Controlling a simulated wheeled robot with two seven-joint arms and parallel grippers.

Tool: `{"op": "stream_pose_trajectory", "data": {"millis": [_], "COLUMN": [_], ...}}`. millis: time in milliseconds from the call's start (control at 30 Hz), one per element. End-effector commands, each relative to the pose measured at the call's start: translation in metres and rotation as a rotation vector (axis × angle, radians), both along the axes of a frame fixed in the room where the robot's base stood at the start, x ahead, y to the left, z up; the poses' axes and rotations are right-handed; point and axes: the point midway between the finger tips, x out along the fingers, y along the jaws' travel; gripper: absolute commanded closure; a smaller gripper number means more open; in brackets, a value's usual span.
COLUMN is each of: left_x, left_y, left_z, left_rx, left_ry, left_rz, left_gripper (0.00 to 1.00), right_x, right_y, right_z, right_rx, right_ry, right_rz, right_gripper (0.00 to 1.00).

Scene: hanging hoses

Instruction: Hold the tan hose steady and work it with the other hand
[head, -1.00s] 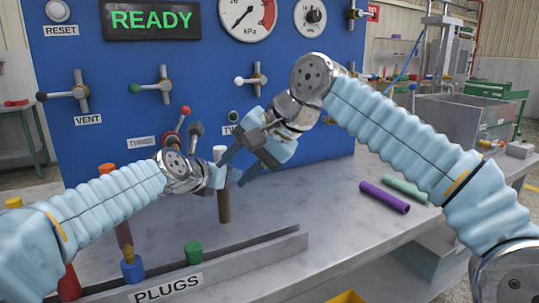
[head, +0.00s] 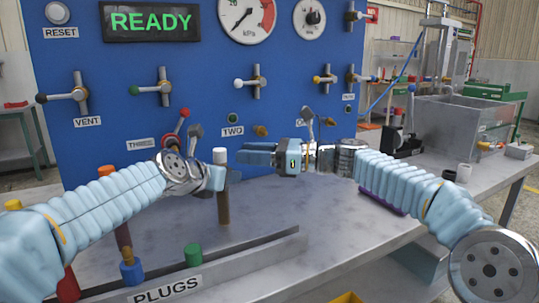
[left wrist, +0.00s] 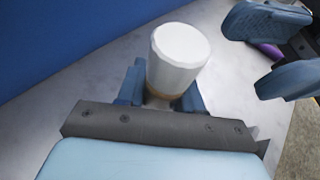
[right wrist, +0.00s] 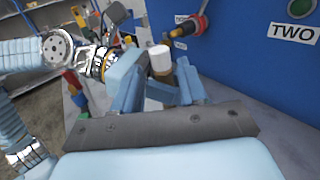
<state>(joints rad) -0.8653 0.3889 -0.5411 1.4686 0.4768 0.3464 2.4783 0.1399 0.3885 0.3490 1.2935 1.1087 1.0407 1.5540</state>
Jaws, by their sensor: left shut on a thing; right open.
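The tan hose (head: 223,206) stands upright behind the plug rack, with a white cylindrical piece (head: 220,156) at its top. My left gripper (head: 218,178) is shut on it just below the white piece. In the left wrist view the white top (left wrist: 179,56) fills the space between the jaws, with a thin tan band under it. My right gripper (head: 258,156) is open and level, its fingers pointing left toward the hose top from the right, apart from it. In the right wrist view the hose (right wrist: 160,66) appears beyond and between the open fingers; the left gripper is beside it.
The blue panel (head: 90,120) with valves and gauges stands behind. The plug rack (head: 240,262) in front holds several coloured plugs, including a green one (head: 193,254) and a blue one (head: 132,271). A purple hose (head: 382,203) lies partly hidden under my right arm.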

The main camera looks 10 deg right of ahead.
Motion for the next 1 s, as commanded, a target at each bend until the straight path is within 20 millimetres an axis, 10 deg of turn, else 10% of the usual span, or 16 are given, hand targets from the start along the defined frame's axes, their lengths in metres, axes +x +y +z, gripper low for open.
{"op": "stream_pose_trajectory", "data": {"millis": [333,767,1000], "left_x": [0.0,0.0,0.0], "left_y": [0.0,0.0,0.0], "left_z": [0.0,0.0,0.0], "left_rx": [0.0,0.0,0.0], "left_ry": [0.0,0.0,0.0], "left_rz": [0.0,0.0,0.0], "left_gripper": [0.96,0.96,0.96], "right_x": [0.019,0.022,0.022], "right_y": [0.06,0.071,0.07], "right_z": [0.0,0.0,0.0], "right_rx": [-0.002,-0.002,-0.002], "right_ry": [-0.003,-0.003,-0.003], "right_rz": [0.003,0.0,0.0], "right_gripper": [0.58,0.58,0.93]}}
